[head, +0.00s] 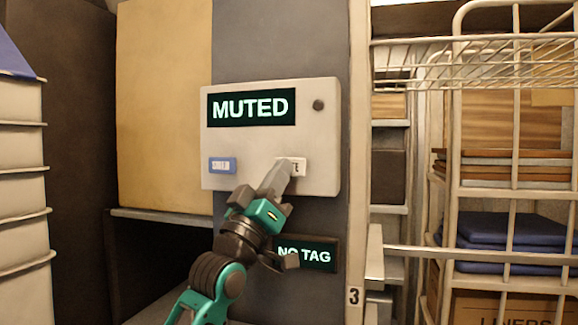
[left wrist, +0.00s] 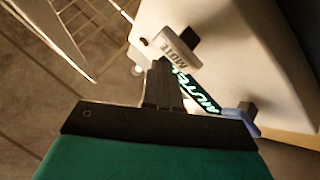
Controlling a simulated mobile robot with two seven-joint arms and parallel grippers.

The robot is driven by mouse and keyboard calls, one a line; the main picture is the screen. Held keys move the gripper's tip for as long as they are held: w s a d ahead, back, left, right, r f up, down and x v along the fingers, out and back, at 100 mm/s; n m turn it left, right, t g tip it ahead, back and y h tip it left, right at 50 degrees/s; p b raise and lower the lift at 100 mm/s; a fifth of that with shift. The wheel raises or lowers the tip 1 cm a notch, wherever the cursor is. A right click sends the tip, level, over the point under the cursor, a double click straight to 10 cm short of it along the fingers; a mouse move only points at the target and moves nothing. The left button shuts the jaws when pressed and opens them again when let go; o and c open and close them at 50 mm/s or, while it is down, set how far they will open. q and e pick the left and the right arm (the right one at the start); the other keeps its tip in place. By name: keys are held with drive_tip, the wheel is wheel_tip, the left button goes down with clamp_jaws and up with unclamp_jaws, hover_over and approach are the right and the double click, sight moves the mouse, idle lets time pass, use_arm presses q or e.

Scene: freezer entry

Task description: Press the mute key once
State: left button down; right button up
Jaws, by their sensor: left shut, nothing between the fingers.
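A pale wall panel (head: 260,140) carries a dark display (head: 251,106) lit with the word MUTED. The white mute key (head: 301,168) is at its lower right; the gripper covers its left part. In the left wrist view the mute key (left wrist: 178,47) shows its label, MUTE. My left gripper (head: 284,170) is shut and empty, its tips at the key. In the left wrist view the fingertips (left wrist: 160,66) lie right beside the key's lower edge; I cannot tell whether they touch it. My right gripper is not in view.
A blue key (head: 222,166) sits at the panel's lower left. A round dark knob or light (head: 318,104) is at the upper right. A NO TAG display (head: 306,254) is below, partly behind my arm. A wire rack (head: 510,180) stands right; stacked pale bins (head: 20,190) stand left.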

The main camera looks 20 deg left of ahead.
use_arm(q)
drive_tip(key=shift+s, duration=0.25)
drive_tip(key=s+p, duration=0.1)
drive_tip(key=s, duration=0.4)
drive_tip(key=shift+a, duration=0.1)
idle(0.3)
idle(0.4)
